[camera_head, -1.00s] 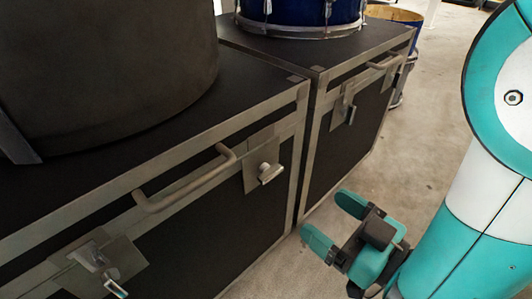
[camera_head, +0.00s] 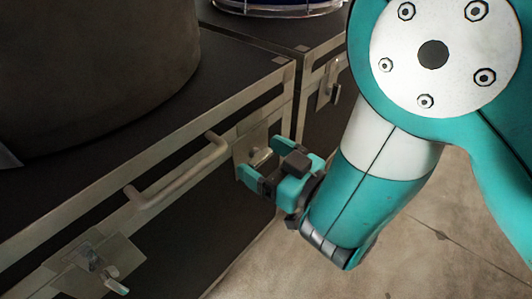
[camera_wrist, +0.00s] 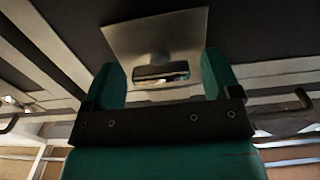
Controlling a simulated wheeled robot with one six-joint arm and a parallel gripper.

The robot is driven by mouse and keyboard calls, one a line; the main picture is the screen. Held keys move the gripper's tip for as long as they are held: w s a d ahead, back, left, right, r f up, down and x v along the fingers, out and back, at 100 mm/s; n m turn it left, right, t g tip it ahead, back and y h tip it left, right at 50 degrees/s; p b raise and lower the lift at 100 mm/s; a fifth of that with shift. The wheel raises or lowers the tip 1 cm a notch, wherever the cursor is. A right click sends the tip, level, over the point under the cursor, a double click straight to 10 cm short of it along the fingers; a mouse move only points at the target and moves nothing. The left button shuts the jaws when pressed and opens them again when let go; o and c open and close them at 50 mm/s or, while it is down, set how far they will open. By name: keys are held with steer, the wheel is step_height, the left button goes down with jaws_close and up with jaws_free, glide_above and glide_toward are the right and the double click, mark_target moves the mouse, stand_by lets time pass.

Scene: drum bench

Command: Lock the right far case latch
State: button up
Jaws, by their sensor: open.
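My gripper (camera_head: 264,162) is open at the front of the nearer black case (camera_head: 222,85), at its right latch (camera_head: 258,156). In the wrist view the knob of this latch (camera_wrist: 162,72) shows between my two fingers, under its metal plate (camera_wrist: 155,35). I cannot tell whether the fingers touch it. The left latch (camera_head: 100,270) of the same case has its knob sticking out at the lower left. On the case behind, a latch (camera_head: 327,88) shows, partly beside my arm; the rest of that case's front is hidden by my arm.
A bar handle (camera_head: 178,176) juts out between the two latches of the nearer case. A large dark drum (camera_head: 95,70) stands on that case and a blue drum (camera_head: 280,6) on the one behind. Concrete floor (camera_head: 420,225) lies clear at the right.

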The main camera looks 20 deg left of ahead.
steer(key=c, duration=0.9)
steer(key=shift+n, duration=0.4)
steer(key=n+p, duration=0.1)
steer(key=n, duration=0.6)
steer(key=shift+p, duration=0.4)
steer(key=n, duration=0.5)
steer(key=shift+f+b, duration=0.1)
steer(key=shift+b, duration=0.2)
steer(key=n+b, duration=0.1)
steer(key=n, duration=0.3)
steer(key=shift+n, duration=0.4)
